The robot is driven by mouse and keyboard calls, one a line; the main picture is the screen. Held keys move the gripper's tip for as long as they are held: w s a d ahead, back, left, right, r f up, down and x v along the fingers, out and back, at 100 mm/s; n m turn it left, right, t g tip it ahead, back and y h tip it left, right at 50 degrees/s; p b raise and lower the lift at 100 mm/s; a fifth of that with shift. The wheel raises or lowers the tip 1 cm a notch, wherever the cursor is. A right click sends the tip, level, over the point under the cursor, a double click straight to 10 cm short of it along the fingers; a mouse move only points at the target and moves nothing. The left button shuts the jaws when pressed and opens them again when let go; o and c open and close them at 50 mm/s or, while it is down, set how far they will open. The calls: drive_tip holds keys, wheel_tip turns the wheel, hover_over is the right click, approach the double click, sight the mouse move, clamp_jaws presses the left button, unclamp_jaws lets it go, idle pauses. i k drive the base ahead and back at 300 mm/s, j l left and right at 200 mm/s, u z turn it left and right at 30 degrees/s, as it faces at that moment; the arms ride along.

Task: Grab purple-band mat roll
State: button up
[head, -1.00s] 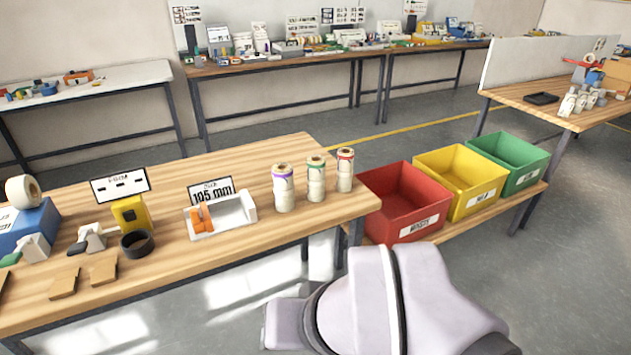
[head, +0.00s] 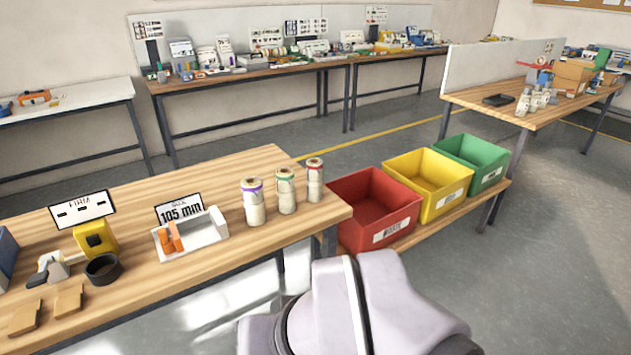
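The purple-band mat roll (head: 254,205) stands upright on the wooden table (head: 315,211), near its right end. It is cream-coloured with a purple band near the top. A green-band roll (head: 287,194) and a red-band roll (head: 315,182) stand upright in a row to its right, with small gaps between them. My arm shows as pale grey links at the bottom of the head view, in front of the table. My gripper is outside the view.
A white holder with orange parts (head: 203,233) and a "105 mm" sign (head: 180,209) stand left of the rolls. Red (head: 345,197), yellow (head: 403,175) and green (head: 458,157) bins sit on a lower bench to the right. A black ring (head: 103,270) lies farther left.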

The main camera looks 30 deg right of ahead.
sight(251, 187)
drive_tip(key=i+z, duration=0.2)
drive_tip(key=i, duration=0.25)
drive_tip(key=i+z, duration=0.2)
drive_tip(key=i, duration=0.25)
drive_tip(key=i+j+z, duration=0.2)
drive_tip(key=i, duration=0.25)
